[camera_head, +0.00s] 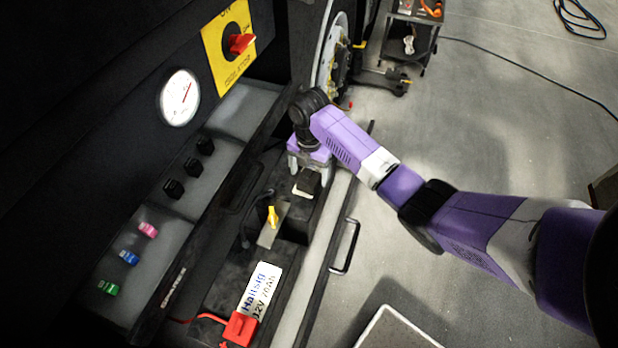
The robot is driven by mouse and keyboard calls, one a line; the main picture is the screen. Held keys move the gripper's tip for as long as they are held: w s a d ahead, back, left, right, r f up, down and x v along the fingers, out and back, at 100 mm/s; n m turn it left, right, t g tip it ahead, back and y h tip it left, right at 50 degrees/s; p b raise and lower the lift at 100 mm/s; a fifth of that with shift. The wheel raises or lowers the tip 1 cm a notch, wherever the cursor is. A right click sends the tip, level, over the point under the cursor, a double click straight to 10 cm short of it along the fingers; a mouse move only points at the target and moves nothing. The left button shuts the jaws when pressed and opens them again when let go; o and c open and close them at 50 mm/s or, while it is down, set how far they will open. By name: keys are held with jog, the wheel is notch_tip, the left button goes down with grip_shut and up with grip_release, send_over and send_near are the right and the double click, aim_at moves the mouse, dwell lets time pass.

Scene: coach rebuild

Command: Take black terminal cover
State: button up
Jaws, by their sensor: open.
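A small dark block with a pale, bright top (307,183) sits at the far end of the battery tray; it looks like the black terminal cover, but its detail is small. My gripper (309,172) points down just above and behind it, with its grey fingers apart. The fingers appear to stand to either side of the block's far end; I cannot tell whether they touch it. The gripper body hides what lies behind. The battery (258,288) with its white label lies nearer, with a red terminal cover (240,328) at its near end.
A metal plate with a yellow lever (272,216) stands between the battery label and the dark block. The tray's front rail has a black handle (345,247). A black panel with switches and a gauge (180,98) rises at left. Open floor lies right.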

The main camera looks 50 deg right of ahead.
jog(key=shift+f, duration=1.45)
jog(key=shift+c, duration=0.2)
jog(key=c, duration=1.4)
